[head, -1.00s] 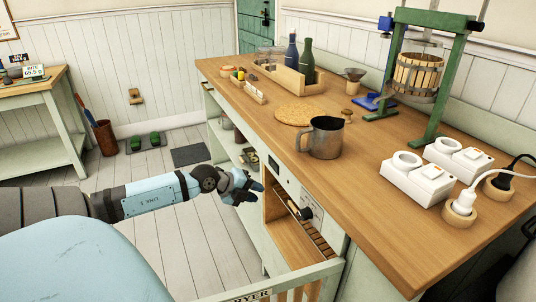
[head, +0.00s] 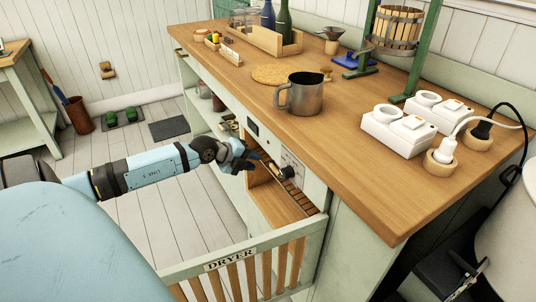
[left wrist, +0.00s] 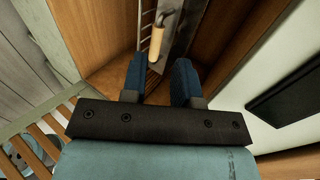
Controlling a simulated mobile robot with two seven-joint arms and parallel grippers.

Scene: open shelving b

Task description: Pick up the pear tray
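My left gripper (head: 252,160) is at the mouth of the open dryer compartment (head: 276,208) under the worktop. In the left wrist view its two blue fingers (left wrist: 159,78) are apart, with nothing between the tips. Beyond them a light wooden handle (left wrist: 157,42) sticks out toward the gripper, apart from the fingers. A grey metal sheet and thin bars lie beside the handle; I cannot tell whether they belong to the pear tray. No pears can be made out. My right gripper is out of view.
A slatted panel marked DRYER (head: 231,259) stands low in front of the compartment. A knob (head: 287,172) is on the cabinet front. The worktop (head: 345,135) above holds a metal jug (head: 304,94), a round mat (head: 277,75) and white sockets (head: 399,130).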

